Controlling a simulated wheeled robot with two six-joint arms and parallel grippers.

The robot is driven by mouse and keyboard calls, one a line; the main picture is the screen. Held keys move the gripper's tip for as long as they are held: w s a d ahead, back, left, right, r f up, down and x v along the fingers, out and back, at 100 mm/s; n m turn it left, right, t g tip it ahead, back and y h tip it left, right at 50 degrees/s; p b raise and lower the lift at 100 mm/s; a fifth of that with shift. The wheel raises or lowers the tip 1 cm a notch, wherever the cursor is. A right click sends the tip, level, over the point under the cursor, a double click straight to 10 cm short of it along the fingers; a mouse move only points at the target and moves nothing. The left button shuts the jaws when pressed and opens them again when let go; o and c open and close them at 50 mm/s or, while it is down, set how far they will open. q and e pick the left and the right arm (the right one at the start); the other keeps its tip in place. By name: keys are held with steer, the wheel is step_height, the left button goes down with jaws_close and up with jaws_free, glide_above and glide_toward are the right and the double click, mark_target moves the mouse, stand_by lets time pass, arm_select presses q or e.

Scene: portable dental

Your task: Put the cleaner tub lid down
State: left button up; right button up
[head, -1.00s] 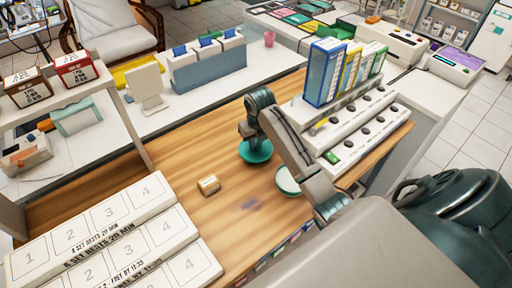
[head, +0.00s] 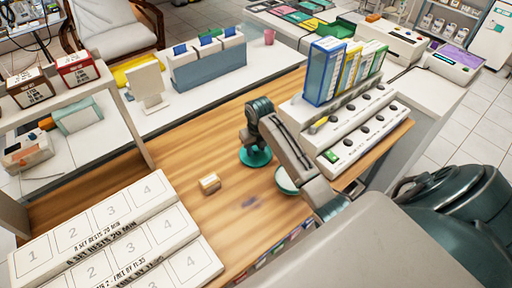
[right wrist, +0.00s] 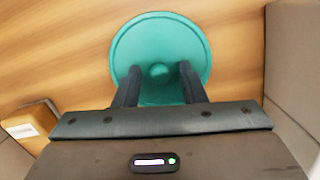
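The cleaner tub lid (head: 257,158) is a round teal disc at the middle of the wooden table in the head view. It looks flat on the wood, though its contact is partly hidden. The right wrist view shows the lid (right wrist: 160,30) with a small knob at its centre. My right gripper (right wrist: 159,72) points down over it, its two dark fingers apart on either side of the knob with gaps visible. In the head view my right gripper (head: 253,148) is right above the lid. A pale round tub (head: 285,181) with a teal rim stands nearby, partly behind my arm. My left gripper is out of view.
A small tan box (head: 210,184) lies left of the lid. A white numbered stepped rack (head: 120,235) fills the near left. A white switch unit (head: 350,130) with upright coloured boxes (head: 328,72) stands at right. Bare wood lies between.

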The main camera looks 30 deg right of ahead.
mark_target(257, 156)
steer(key=shift+r, duration=0.1)
steer(key=shift+r, duration=0.2)
step_height(257, 156, up, 12)
steer(key=s+p, duration=0.1)
steer(key=p, duration=0.1)
steer(key=shift+s+f, duration=0.15)
steer(key=shift+s, duration=0.1)
steer(key=shift+w+a+f, duration=0.1)
